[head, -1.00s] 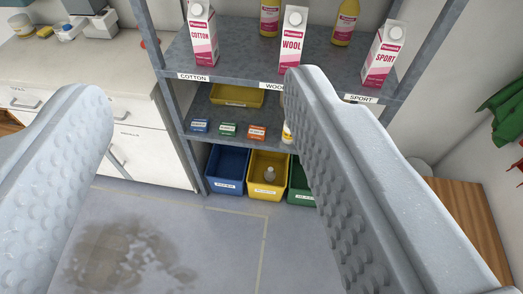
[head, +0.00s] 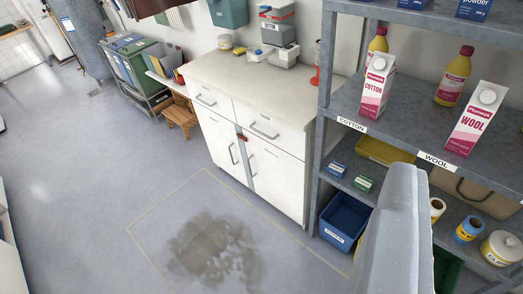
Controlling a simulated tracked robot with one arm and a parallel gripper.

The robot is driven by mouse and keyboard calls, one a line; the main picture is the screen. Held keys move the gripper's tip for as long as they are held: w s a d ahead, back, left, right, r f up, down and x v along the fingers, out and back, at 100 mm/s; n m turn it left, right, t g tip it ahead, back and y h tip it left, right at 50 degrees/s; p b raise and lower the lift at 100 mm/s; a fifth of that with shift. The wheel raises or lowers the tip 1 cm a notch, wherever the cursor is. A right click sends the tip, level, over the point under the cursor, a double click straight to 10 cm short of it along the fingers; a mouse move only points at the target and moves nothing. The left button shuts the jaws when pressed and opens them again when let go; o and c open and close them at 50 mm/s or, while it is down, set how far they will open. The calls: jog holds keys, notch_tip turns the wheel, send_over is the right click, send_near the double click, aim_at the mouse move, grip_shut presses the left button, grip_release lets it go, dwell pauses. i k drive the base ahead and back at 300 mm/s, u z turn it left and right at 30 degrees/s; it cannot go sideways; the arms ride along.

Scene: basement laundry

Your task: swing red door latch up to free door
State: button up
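The red door latch (head: 242,137) is a small red piece on the front of the white cabinet (head: 278,180), at the upper edge where its two lower doors meet. It looks small and roughly level; its exact angle is hard to tell. Both lower doors appear closed. One grey finger of my gripper (head: 398,235) shows at the lower right, in front of the shelf. The other finger is out of view and not against this one, so the gripper is open. No object shows held. The finger is well to the right of the latch and apart from it.
A metal shelf rack (head: 322,120) with cartons, bottles and a blue bin (head: 344,220) stands right of the cabinet. Recycling bins (head: 140,62) and a wooden stool (head: 180,115) are to its left. The floor before the cabinet is clear, with a dark wet patch (head: 210,245).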

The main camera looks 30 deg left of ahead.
aim_at(238, 135)
jog(key=z, duration=0.05)
jog(key=k, duration=0.6)
jog(key=u, duration=0.4)
jog(key=i, duration=1.15)
jog(key=u, duration=0.6)
jog(key=i, duration=0.6)
